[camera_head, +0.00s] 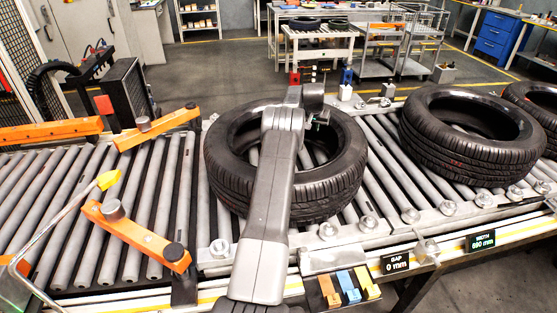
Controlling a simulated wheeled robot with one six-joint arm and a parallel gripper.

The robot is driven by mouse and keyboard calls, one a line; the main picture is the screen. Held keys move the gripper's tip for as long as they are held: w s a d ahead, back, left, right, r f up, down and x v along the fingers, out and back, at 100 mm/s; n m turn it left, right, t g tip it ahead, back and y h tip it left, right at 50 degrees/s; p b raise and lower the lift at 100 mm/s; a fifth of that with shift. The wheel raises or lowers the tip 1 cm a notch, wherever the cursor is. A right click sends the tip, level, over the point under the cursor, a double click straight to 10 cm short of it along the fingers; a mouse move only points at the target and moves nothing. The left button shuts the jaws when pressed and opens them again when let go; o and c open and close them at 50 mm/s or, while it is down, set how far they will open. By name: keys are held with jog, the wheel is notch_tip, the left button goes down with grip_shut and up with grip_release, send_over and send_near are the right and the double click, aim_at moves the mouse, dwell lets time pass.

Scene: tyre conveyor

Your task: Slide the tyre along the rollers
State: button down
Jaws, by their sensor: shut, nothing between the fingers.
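A black tyre (225,163) lies flat on the grey rollers (375,179) in the middle of the conveyor. My arm reaches from the bottom edge up across this tyre and covers part of its near side and hole. My gripper (321,121) is small in the picture at the arm's far end, over the tyre's hole near its far inner side. It is shut with nothing held. Whether it touches the tyre I cannot tell. A second tyre (468,159) lies on the rollers to the right, apart from the first.
A third tyre (540,98) is cut off at the right edge. Orange guide arms (137,235) (157,128) stand on the left rollers, with a yellow-tipped bent bar (108,180) nearby. Displays read "GAP 0 mm" (396,264) and "WIDTH 690 mm" (481,241). Rollers between the guides are bare.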

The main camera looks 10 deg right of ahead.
jog(key=shift+s+a+r+b, duration=0.1)
jog(key=shift+s+a+b, duration=0.6)
jog(key=shift+s+b, duration=0.1)
notch_tip(320, 180, up, 13)
jog(key=p, duration=0.4)
dwell(0.6)
notch_tip(320, 180, down, 11)
jog(key=b, duration=0.3)
jog(key=shift+r, duration=0.15)
